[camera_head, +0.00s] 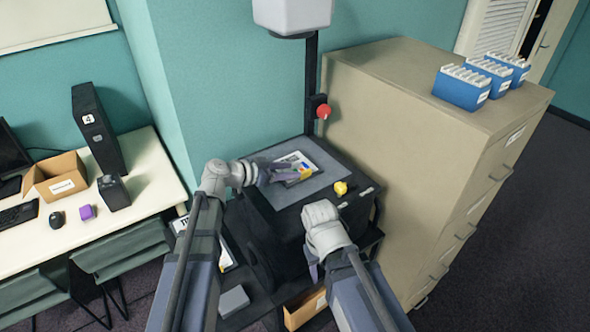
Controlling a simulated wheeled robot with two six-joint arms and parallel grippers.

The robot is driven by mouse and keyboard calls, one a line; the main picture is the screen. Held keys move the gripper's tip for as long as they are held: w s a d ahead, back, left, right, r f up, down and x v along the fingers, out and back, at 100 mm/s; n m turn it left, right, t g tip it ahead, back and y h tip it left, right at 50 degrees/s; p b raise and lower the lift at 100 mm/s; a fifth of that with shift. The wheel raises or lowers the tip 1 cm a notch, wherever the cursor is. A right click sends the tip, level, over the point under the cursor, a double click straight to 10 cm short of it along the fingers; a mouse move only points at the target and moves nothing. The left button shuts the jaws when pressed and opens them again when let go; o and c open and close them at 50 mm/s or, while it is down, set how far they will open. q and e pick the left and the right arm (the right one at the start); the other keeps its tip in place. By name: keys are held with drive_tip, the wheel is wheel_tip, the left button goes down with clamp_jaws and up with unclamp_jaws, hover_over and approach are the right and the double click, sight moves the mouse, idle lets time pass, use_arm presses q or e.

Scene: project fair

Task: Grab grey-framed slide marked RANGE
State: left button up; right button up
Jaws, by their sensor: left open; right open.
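A flat light piece with a grey edge (297,158) lies on the grey top plate (318,188) of a dark stand. It may be the slide, but no marking is readable and my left gripper hides part of it. My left gripper (288,174) is open, reaching in from the left over the near side of the flat piece. Small yellow and blue patches show by its fingertips. I cannot tell whether it touches the piece. My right gripper (314,272) is open and points down in front of the stand, apart from the flat piece, its fingers mostly hidden.
A post with a red knob (323,112) and white head (292,14) rises behind. A tall beige cabinet (400,95) with blue slide boxes (462,92) blocks the right. A cluttered white desk (150,185) stands left.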

sight(304, 172)
use_arm(q)
drive_tip(key=shift+d+f+b, duration=0.25)
drive_tip(key=shift+b, duration=0.05)
drive_tip(key=b+x, duration=0.1)
drive_tip(key=x, duration=0.2)
drive_tip(key=shift+d+f+b, duration=0.25)
drive_tip(key=shift+f+b, duration=0.05)
drive_tip(key=shift+b, duration=0.05)
drive_tip(key=shift+w+d, duration=0.25)
drive_tip(key=shift+d, duration=0.15)
drive_tip(key=shift+c, duration=0.2)
clamp_jaws()
idle(0.5)
